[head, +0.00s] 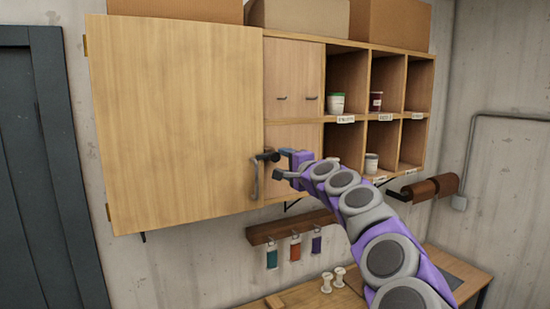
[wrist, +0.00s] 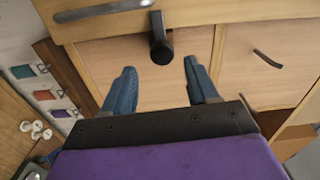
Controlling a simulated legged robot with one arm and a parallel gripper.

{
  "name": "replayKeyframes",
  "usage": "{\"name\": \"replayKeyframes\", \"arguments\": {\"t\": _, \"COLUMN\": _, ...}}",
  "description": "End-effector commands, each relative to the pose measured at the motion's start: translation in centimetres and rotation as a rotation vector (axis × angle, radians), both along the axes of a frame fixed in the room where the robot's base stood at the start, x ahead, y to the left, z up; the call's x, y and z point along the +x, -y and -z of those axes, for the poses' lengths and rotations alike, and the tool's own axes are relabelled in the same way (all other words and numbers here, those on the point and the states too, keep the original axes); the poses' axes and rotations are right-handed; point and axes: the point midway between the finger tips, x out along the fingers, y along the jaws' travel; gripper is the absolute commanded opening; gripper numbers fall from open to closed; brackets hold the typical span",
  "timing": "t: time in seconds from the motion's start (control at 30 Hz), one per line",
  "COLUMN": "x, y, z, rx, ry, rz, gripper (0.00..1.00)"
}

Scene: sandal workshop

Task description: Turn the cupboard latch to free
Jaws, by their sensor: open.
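The cupboard door (head: 175,120) is a large pale wooden panel at the left and looks shut. A dark latch (head: 267,155) sits at its right edge, with a grey metal bar handle (head: 255,182) just below and left. In the wrist view the latch (wrist: 159,40) reaches from the door edge across the seam onto the neighbouring panel. My gripper (head: 285,165) is open and empty, just right of the latch. In the wrist view its blue fingers (wrist: 160,68) stand apart, with the latch's rounded end ahead of the gap between them. I see no contact.
Small drawers (head: 293,80) and open cubbies (head: 346,72) with jars are right of the door. Cardboard boxes (head: 300,15) stand on top. Below are a rack (head: 290,227) with hanging coloured tags and a workbench (head: 310,295) with spools. A dark door (head: 40,170) is at far left.

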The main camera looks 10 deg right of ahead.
Motion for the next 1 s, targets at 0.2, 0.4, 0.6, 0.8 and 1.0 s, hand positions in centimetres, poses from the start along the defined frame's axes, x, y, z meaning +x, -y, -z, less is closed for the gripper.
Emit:
{"name": "replayKeyframes", "arguments": {"t": 0.2, "x": 1.8, "y": -0.7, "z": 0.1, "rx": -0.002, "ry": -0.002, "rz": 0.000, "gripper": 0.58}}
{"name": "replayKeyframes", "arguments": {"t": 0.4, "x": 3.2, "y": -1.0, "z": -0.1, "rx": -0.001, "ry": 0.001, "rz": 0.003, "gripper": 0.58}}
{"name": "replayKeyframes", "arguments": {"t": 0.6, "x": 4.3, "y": -1.3, "z": -0.2, "rx": -0.004, "ry": 0.001, "rz": 0.003, "gripper": 0.58}}
{"name": "replayKeyframes", "arguments": {"t": 0.8, "x": 5.4, "y": -1.6, "z": -0.2, "rx": -0.002, "ry": 0.001, "rz": 0.006, "gripper": 0.58}}
{"name": "replayKeyframes", "arguments": {"t": 1.0, "x": 6.1, "y": -2.1, "z": -0.1, "rx": -0.003, "ry": 0.000, "rz": 0.001, "gripper": 0.58}}
